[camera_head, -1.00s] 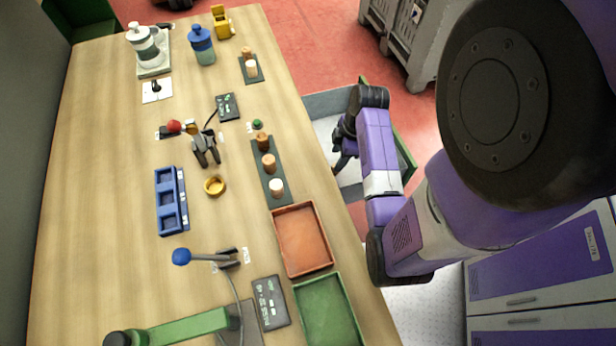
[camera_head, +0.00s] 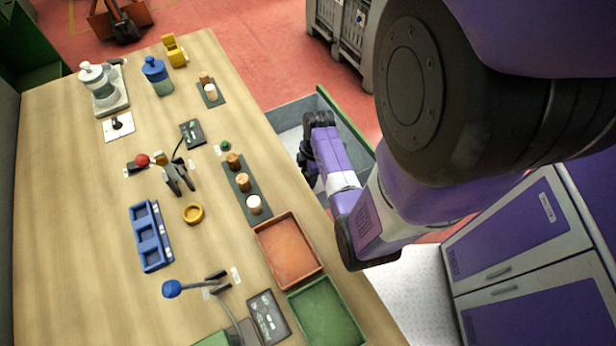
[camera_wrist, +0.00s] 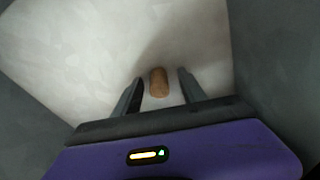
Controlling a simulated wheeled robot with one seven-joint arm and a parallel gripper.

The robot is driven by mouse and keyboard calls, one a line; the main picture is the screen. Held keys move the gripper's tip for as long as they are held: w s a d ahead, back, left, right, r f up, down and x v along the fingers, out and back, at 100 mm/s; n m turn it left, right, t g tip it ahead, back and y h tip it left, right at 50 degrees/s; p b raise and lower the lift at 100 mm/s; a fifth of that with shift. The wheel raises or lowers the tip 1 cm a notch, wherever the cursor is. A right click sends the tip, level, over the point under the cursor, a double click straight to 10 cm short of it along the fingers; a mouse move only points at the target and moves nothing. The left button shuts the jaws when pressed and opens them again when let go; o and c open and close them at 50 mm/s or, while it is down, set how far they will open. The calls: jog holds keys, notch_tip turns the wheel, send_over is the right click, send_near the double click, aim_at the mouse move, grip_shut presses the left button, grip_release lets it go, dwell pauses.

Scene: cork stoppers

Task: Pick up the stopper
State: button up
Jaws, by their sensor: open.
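In the wrist view a brown cork stopper (camera_wrist: 159,82) lies on the pale floor of a grey bin. My gripper (camera_wrist: 158,84) is open, with one dark finger on each side of this stopper. The fingers look apart from it; the exact height between them is hard to tell. In the head view my gripper (camera_head: 306,160) reaches down into the bin (camera_head: 283,118) beside the table, and the stopper there is hidden. Several other stoppers, such as this brown one (camera_head: 242,181), stand on a dark strip on the table.
The bin's grey walls (camera_wrist: 275,70) rise close on both sides of my gripper. The wooden table (camera_head: 90,200) holds an orange tray (camera_head: 288,250), a green tray (camera_head: 327,313), a blue rack (camera_head: 150,237) and a yellow ring (camera_head: 193,213). Purple cabinets (camera_head: 510,240) stand at right.

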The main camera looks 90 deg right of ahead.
grip_shut()
jog(key=shift+r, duration=0.15)
